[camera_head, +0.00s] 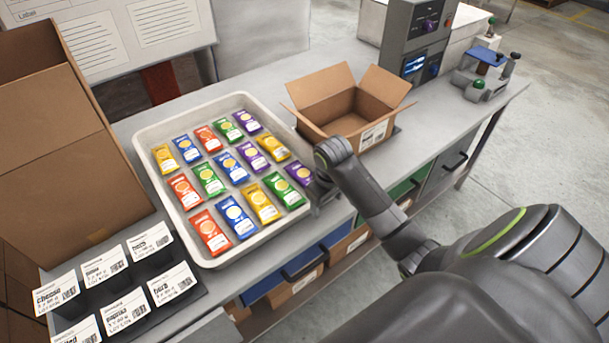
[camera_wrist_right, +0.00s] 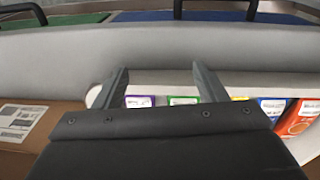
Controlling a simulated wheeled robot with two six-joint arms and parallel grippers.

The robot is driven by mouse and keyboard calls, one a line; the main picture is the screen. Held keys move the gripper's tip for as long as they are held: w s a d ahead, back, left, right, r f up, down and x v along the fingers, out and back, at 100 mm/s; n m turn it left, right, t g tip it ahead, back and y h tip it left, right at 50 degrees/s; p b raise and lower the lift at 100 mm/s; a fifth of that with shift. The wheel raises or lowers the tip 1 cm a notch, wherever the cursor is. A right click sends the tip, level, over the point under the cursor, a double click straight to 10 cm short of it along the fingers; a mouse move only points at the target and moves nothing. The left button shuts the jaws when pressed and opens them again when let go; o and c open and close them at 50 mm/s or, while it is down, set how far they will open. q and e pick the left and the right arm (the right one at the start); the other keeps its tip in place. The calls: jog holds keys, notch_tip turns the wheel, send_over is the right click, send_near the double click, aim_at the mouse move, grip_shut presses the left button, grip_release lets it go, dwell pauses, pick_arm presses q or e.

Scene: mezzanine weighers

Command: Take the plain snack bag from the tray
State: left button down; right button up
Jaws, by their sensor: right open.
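The pale tray (camera_head: 188,114) holds rows of small snack bags in red, blue, green, yellow and purple. Their print is too small to tell which is plain. Among them are a yellow bag (camera_head: 261,203), a blue bag (camera_head: 236,217) and a green bag (camera_head: 283,190). My right gripper (camera_head: 318,192) is at the tray's right edge, partly hidden by my arm. The right wrist view shows the right gripper (camera_wrist_right: 158,76) open and empty, with the tray wall beyond its fingers and bag ends, including a blue one (camera_wrist_right: 272,107), below. My left gripper is out of view.
An open carton (camera_head: 345,108) stands behind the tray to the right. A tall carton (camera_head: 45,130) is at the left, with label cards (camera_head: 104,268) in front. Blue and green drawers are below the bench (camera_head: 455,112). Weighing equipment (camera_head: 410,45) stands at the back.

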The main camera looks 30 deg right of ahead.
jog(key=w+d+r+g, duration=0.1)
jog(key=w+d+r, duration=0.3)
jog(key=w+r, duration=0.7)
jog(key=b, duration=0.8)
send_near(305, 177)
jog(key=shift+y, duration=0.3)
jog(key=s, duration=0.1)
jog(key=s+d, duration=0.1)
jog(key=s, duration=0.1)
jog(key=shift+s+d+f, duration=0.3)
jog(key=shift+d+f, duration=0.05)
jog(key=shift+f, duration=0.05)
notch_tip(305, 177, down, 3)
jog(key=shift+f+p, duration=0.2)
jog(key=shift+p, duration=0.4)
notch_tip(305, 177, down, 5)
jog(key=shift+w+f+p, duration=0.1)
jog(key=shift+w+p, duration=0.05)
jog(key=shift+p, duration=0.45)
jog(key=shift+f, duration=0.35)
jog(key=c, duration=0.8)
